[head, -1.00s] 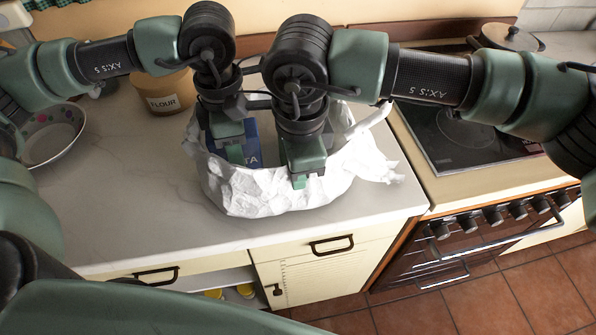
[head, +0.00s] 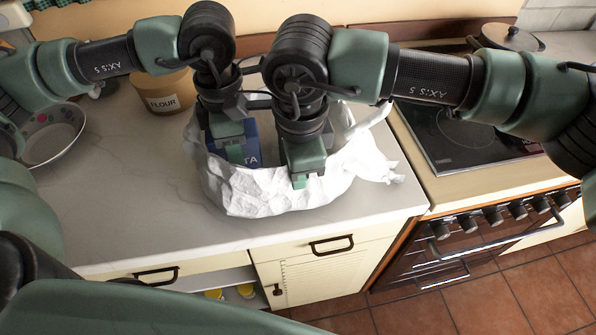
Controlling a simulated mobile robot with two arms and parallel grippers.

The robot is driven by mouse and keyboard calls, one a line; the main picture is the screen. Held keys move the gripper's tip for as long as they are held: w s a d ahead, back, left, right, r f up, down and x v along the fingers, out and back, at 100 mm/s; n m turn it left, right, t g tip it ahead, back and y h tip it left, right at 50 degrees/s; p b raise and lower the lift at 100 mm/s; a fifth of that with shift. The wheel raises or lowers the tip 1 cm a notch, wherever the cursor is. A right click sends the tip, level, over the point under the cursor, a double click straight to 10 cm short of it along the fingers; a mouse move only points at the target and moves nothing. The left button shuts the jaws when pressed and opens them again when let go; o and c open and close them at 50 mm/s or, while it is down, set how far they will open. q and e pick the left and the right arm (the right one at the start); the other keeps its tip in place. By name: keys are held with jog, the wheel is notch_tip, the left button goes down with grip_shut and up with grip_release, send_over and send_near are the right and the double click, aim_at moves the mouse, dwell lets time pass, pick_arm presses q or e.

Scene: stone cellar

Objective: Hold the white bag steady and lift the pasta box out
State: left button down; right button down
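The white bag (head: 255,192) stands open-topped on the counter, its rim crumpled. The blue pasta box (head: 252,150) stands inside it, with only the letters "TA" and part of its face showing. My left gripper (head: 236,153) points down at the box from above, one green fingertip in front of its face. The arm hides the box's top, and the other finger is out of sight, so its grip is unclear. My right gripper (head: 301,180) is at the bag's front rim, one fingertip outside the wall and the rim between the fingers; it looks shut on it.
A flour canister (head: 166,92) stands behind and left of the bag. A bowl (head: 52,140) sits at the far left. A stove with a dark hob (head: 460,135) and a lidded pot (head: 510,37) is on the right. The counter (head: 130,205) left of the bag is clear.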

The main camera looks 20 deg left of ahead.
pick_arm(q)
notch_tip(320, 180, up, 22)
dwell(2.0)
jog(key=shift+f, duration=0.1)
pick_arm(e)
jog(key=c, duration=1.6)
grip_release()
jog(key=shift+o, duration=0.2)
